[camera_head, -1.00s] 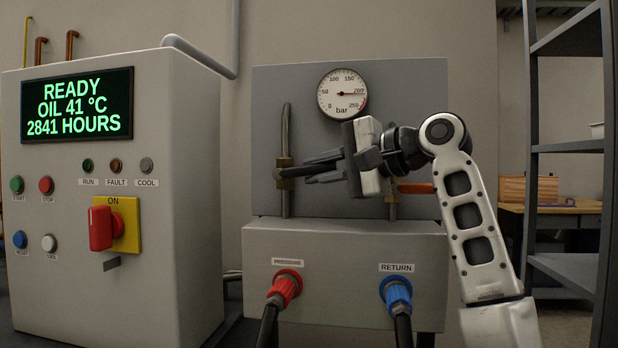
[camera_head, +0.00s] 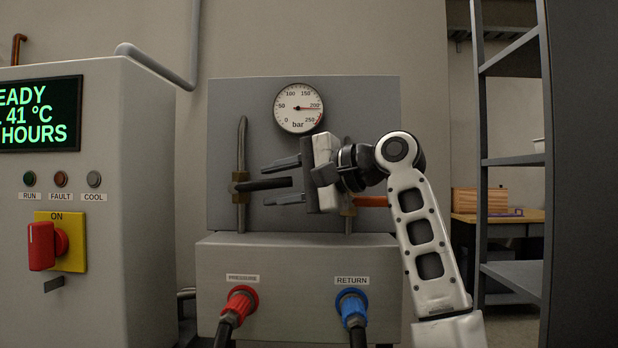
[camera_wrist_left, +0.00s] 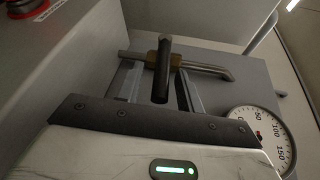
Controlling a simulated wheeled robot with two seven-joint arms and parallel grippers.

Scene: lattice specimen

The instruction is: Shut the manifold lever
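A black lever handle (camera_head: 268,184) points right, about level, from the brass valve (camera_head: 241,188) on the left upright pipe of the grey manifold panel. It also shows in the left wrist view (camera_wrist_left: 162,70), end-on toward the camera. My left gripper (camera_head: 284,181) is open, one finger above the handle and one below, with a visible gap on each side. In the left wrist view its fingers (camera_wrist_left: 161,90) lie either side of the handle. An orange lever (camera_head: 371,201) on the right pipe is partly hidden behind my gripper. My right gripper is not in view.
The pressure gauge (camera_head: 299,108) sits just above my gripper and reads near 200 bar. The control cabinet (camera_head: 125,265) with its red ON switch (camera_head: 41,246) stands left. Red (camera_head: 240,300) and blue (camera_head: 352,306) hose couplings are below. A grey shelf (camera_head: 513,160) stands right.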

